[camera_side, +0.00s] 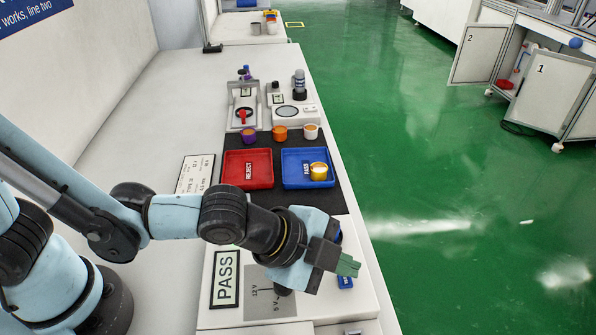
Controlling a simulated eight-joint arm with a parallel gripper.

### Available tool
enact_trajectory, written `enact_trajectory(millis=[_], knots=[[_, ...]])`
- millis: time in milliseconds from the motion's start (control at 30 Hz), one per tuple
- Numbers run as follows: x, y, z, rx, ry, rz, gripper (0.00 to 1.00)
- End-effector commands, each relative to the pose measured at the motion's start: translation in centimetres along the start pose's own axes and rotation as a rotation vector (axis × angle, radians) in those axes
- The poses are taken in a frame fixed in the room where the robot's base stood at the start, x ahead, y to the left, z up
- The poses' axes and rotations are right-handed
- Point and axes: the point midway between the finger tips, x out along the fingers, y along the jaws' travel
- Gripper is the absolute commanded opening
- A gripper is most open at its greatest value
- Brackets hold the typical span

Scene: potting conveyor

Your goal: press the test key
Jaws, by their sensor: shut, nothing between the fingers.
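The test station (222,313) is a white box at the near end of the bench. Its display (226,279) reads PASS. A small blue key (346,283) with white lettering sits on its right side; I take it to be the test key, though the lettering is too small to read. My gripper (349,266) is shut and empty, its greenish fingertips just above the key in the picture. My wrist and fingers hide part of the station. I cannot tell whether the fingertips touch the key.
A red REJECT tray (233,181) and a blue PASS tray (294,182) lie on a dark mat. An orange-and-white part (318,171) is in the blue tray. Several small parts stand behind the trays, with two devices beyond. A printed card (196,173) lies left of the red tray.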

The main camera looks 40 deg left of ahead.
Motion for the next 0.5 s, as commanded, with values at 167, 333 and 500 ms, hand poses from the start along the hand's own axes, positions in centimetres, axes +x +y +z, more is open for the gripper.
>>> enact_trajectory(millis=[167, 333, 500], knots=[[0.0, 0.0, 0.0, 0.0, 0.0, 0.0, 0.0], [-0.4, -0.3, -0.3, 0.0, 0.001, 0.0, 0.0], [-1.4, -1.1, -1.1, 0.0, 0.0, 0.0, 0.0]])
